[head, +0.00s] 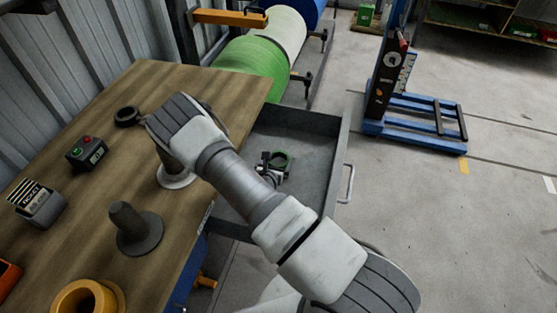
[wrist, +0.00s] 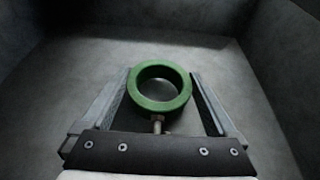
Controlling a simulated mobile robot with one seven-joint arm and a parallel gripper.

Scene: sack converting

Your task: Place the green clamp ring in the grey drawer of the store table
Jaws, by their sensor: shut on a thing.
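The green clamp ring (wrist: 180,101) is between the fingers of my gripper (wrist: 160,104) in the wrist view, with a small metal screw at its near side. My gripper is shut on it. In the head view the green ring (head: 283,161) and my gripper (head: 277,163) show inside the open grey drawer (head: 325,165) at the right side of the store table (head: 195,85). The drawer's grey walls and floor surround the ring in the wrist view. I cannot tell whether the ring touches the drawer floor.
On the table stand a dark flanged post (head: 136,228), a pale round base (head: 176,178) partly behind my arm, a black ring (head: 127,117), a green-black box (head: 86,152), a ticket holder (head: 36,204) and a yellow flanged ring (head: 87,297). The drawer around my gripper looks otherwise empty.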

